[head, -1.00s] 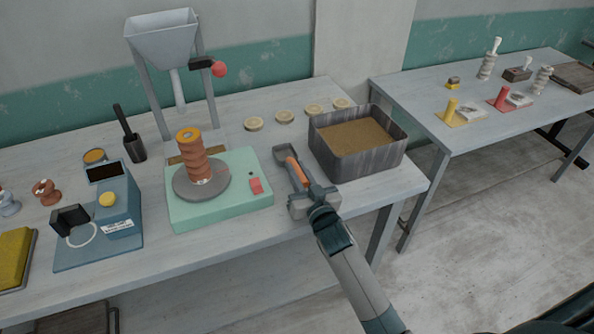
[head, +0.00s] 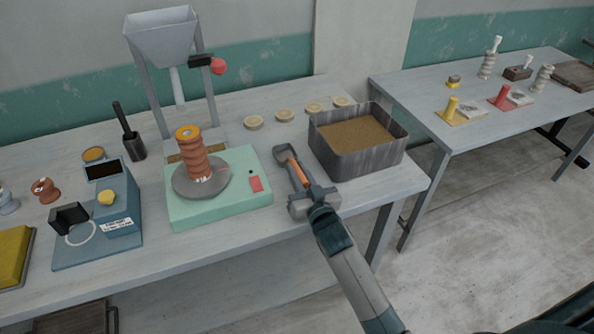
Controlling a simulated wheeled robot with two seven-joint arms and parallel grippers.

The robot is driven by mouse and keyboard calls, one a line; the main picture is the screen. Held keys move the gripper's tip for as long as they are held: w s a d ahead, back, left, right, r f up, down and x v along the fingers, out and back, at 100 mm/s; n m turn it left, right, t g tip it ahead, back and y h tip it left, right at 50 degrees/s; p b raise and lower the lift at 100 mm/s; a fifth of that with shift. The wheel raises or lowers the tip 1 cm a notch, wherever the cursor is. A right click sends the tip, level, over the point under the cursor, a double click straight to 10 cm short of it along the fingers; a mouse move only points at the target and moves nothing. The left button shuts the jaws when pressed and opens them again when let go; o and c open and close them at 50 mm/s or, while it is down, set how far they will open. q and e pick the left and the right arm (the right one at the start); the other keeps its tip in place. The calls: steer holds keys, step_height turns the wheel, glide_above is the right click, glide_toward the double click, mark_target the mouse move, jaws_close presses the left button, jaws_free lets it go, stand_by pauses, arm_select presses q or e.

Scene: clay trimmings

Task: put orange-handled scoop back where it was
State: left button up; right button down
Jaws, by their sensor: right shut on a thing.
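The orange-handled scoop (head: 297,173) is at the right part of the near table, between the green-based turntable and the bin of brown material. Its grey head points away from me and to the left. My right gripper (head: 302,188) is shut on the scoop's orange handle, coming in from the front right. I cannot tell whether the scoop touches the tabletop. My left gripper is not in view.
The dark bin (head: 340,161) of brown material stands close on the right. The green turntable (head: 221,205) with a stacked orange-brown piece (head: 194,160) is close on the left. Pale discs (head: 254,122) lie behind. A hopper (head: 162,38) stands at the back left.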

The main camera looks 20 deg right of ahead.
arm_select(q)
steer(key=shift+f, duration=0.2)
arm_select(e)
steer(key=shift+f, duration=0.25)
steer(key=c, duration=1.6)
jaws_free()
steer(key=shift+o, duration=0.2)
steer(key=shift+s, duration=0.1)
